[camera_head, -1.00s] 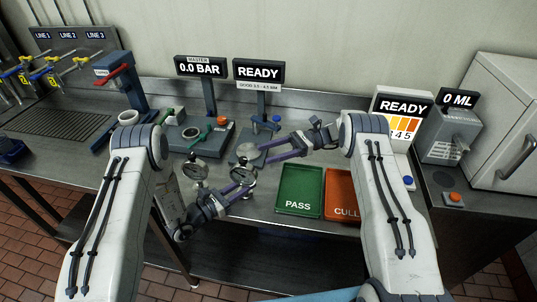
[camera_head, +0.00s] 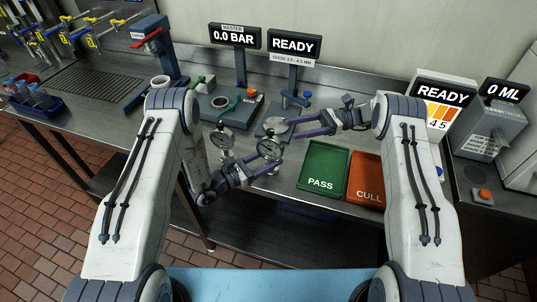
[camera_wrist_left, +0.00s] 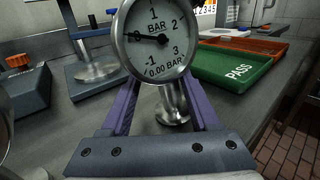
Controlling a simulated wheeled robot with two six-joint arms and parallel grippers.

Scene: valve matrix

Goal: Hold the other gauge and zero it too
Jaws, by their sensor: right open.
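Two round gauges with metal stems stand near the bench's front edge. The left gauge (camera_head: 222,139) is free of any gripper. My left gripper (camera_head: 262,166) is at the right gauge (camera_head: 270,148), its purple fingers either side of it. In the left wrist view this gauge (camera_wrist_left: 157,38) is upright, its needle points left, and its small readout appears to say 0.00 BAR. The dial hides my left fingertips (camera_wrist_left: 163,85), so their grip is unclear. My right gripper (camera_head: 291,130) is open beside the round plate of the READY stand, behind the right gauge.
A green PASS tray (camera_head: 311,189) and a red CULL tray (camera_head: 362,192) lie to the right. The MASTER station (camera_head: 231,107) behind the gauges has an orange button and a 0.0 BAR display (camera_head: 235,37). The READY display (camera_head: 294,46) stands beside it.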

